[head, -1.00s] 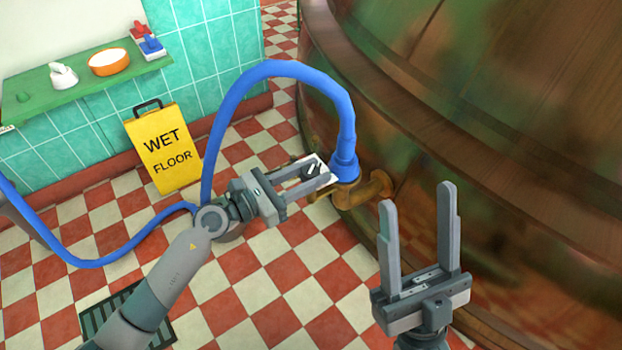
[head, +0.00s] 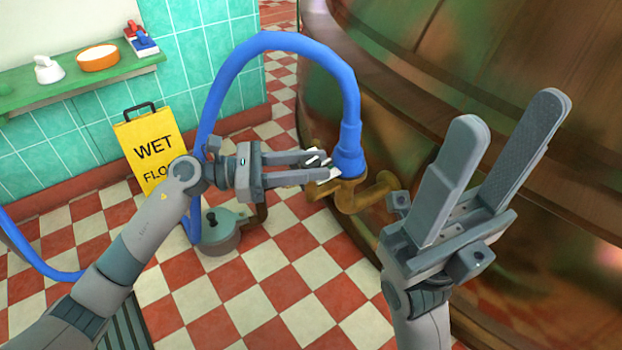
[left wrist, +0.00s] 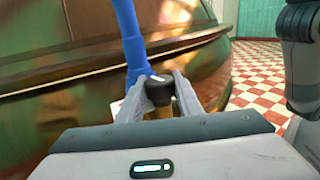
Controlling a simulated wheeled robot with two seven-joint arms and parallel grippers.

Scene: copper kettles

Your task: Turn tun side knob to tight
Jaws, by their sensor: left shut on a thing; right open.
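The big copper tun (head: 450,60) fills the right of the head view. A brass side pipe (head: 378,192) comes out low on its wall, with a blue hose (head: 349,135) on its upturned end. My left gripper (head: 322,166) is shut on the dark side knob (head: 313,157) beside the hose end. The left wrist view shows the knob (left wrist: 159,90) between both fingertips, with a white mark on top. A white plate sits partly hidden by the fingers; I cannot read it. My right gripper (head: 508,112) is open and empty in front of the tun.
The blue hose arches left to the floor. A grey-green can-like thing (head: 220,236) stands below my left arm. A yellow wet floor sign (head: 150,150) stands by the tiled wall. A green shelf (head: 80,88) holds small items. The checkered floor (head: 290,275) in front is clear.

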